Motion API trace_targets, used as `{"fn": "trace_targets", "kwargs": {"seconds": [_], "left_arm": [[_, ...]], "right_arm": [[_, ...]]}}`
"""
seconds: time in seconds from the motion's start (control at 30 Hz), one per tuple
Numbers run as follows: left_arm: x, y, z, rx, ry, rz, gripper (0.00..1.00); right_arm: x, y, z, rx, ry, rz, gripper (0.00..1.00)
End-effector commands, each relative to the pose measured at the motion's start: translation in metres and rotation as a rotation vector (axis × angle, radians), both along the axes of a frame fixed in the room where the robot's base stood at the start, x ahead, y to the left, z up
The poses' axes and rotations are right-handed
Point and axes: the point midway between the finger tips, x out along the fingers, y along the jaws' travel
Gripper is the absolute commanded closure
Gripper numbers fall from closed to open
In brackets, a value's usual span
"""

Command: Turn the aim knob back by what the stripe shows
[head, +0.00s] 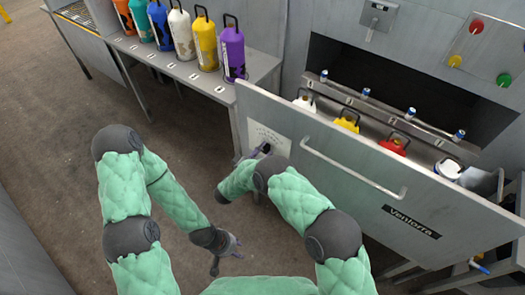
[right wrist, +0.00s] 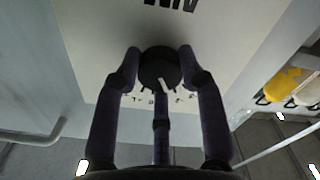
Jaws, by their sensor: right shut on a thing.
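The aim knob (right wrist: 158,66) is dark and round with a white pointer mark, on a pale dial plate (right wrist: 105,70) with small marks around it. The dial plate also shows in the head view (head: 282,143), at the left end of a grey front panel. My right gripper (right wrist: 160,72) is shut on the knob, with a finger on each side and a third below. In the head view my right gripper (head: 255,152) is at the plate and partly hides the knob. My left gripper (head: 226,251) hangs low over the floor, fingers spread and empty. I cannot make out a stripe.
A grey panel with a long handle (head: 350,168) fronts a trough holding white, yellow and red cylinders. Several coloured cylinders, including a purple one (head: 232,55), stand on a bench (head: 180,70) at the back left. Floor (head: 60,165) is clear at left.

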Motion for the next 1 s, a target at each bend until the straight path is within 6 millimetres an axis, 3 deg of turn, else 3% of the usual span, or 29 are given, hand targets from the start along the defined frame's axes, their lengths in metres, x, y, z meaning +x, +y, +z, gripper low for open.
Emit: {"fn": "trace_targets", "kwargs": {"seconds": [0.47, 0.5, 0.57, 1.0], "left_arm": [[0.0000, 0.0000, 0.0002, 0.000, 0.000, 0.000, 0.60], [0.0000, 0.0000, 0.0002, 0.000, 0.000, 0.000, 0.60], [0.0000, 0.0000, 0.0002, 0.000, 0.000, 0.000, 0.60], [0.0001, 0.0000, 0.0002, 0.000, 0.000, 0.000, 0.60]], "right_arm": [[0.0005, 0.0005, 0.0001, -0.012, 0.009, 0.001, 0.93], [0.0005, 0.0006, 0.0001, -0.012, 0.009, 0.001, 0.49], [0.0004, 0.0005, 0.0001, -0.012, 0.009, 0.001, 0.36], [-0.0068, 0.0063, 0.0001, -0.012, 0.009, 0.003, 0.36]]}}
